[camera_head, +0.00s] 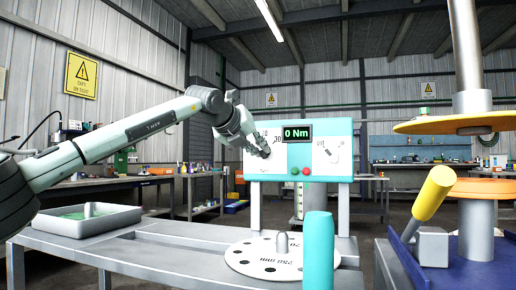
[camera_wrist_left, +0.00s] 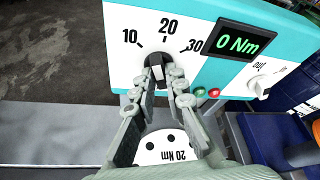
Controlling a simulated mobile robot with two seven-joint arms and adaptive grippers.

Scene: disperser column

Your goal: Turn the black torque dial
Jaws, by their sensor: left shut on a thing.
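The black torque dial (camera_wrist_left: 157,61) is on the white left part of the control panel (camera_head: 328,160), below the marks 10, 20 and 30. Its pointer seems to aim near 20. My left gripper (camera_wrist_left: 164,76) is shut on the dial, with its fingers on either side of the knob. In the head view the left gripper (camera_head: 264,150) reaches the panel from the left and hides most of the dial. The display (camera_head: 297,133) reads 0 Nm. My right gripper is not in view.
Red and green buttons (camera_head: 300,171) and a second switch (camera_head: 329,151) are on the panel. A white round plate (camera_head: 245,262) lies below it. A teal cylinder (camera_head: 318,250) stands in front. A grey tray (camera_head: 70,224) is at left, a yellow-handled lever (camera_head: 432,193) at right.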

